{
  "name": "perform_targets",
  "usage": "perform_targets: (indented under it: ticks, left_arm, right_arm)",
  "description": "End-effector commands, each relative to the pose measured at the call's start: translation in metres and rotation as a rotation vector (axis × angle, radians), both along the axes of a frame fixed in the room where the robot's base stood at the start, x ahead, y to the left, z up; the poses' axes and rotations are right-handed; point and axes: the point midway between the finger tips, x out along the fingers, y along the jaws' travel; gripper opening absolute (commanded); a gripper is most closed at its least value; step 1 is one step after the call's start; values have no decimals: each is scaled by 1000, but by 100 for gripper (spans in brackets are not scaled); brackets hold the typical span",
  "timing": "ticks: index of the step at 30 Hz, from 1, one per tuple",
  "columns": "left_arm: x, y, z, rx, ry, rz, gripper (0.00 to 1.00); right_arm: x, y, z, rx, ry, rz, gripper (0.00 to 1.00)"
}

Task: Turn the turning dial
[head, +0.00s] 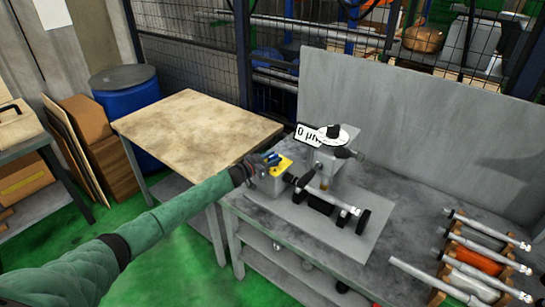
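The grinder (328,165) is a small grey machine on a grey base plate on the metal bench. The turning dial (333,131) sits on its top, a black knob on a white marked disc. A sign (309,136) reading "0 µm" stands just left of the dial. My green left arm reaches in from the lower left. My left gripper (268,161) is at the grinder's left block, by a yellow panel (283,166), left of and apart from the dial. Its fingers are too small to tell open or shut. My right gripper is not in view.
A rack with several metal shafts (480,255) stands at the bench's right. A grey back panel (400,115) rises behind the grinder. A wooden-topped table (195,125) and a blue barrel (128,105) are to the left. Bench space between grinder and rack is clear.

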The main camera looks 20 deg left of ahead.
Motion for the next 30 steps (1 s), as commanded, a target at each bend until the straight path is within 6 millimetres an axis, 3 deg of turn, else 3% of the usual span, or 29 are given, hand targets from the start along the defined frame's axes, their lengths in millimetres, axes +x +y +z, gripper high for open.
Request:
perform_targets:
  ticks: [9, 15, 26, 30]
  left_arm:
    - [2, -1, 0, 1, -1, 0, 36]
    - [2, -1, 0, 1, -1, 0, 0]
    - [2, 0, -1, 4, -2, -35, 0]
    - [3, 1, -1, 5, -2, -97, 0]
  right_arm:
    - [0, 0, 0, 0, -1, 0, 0]
    - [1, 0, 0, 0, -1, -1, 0]
    - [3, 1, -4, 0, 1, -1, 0]
    - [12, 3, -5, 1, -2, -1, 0]
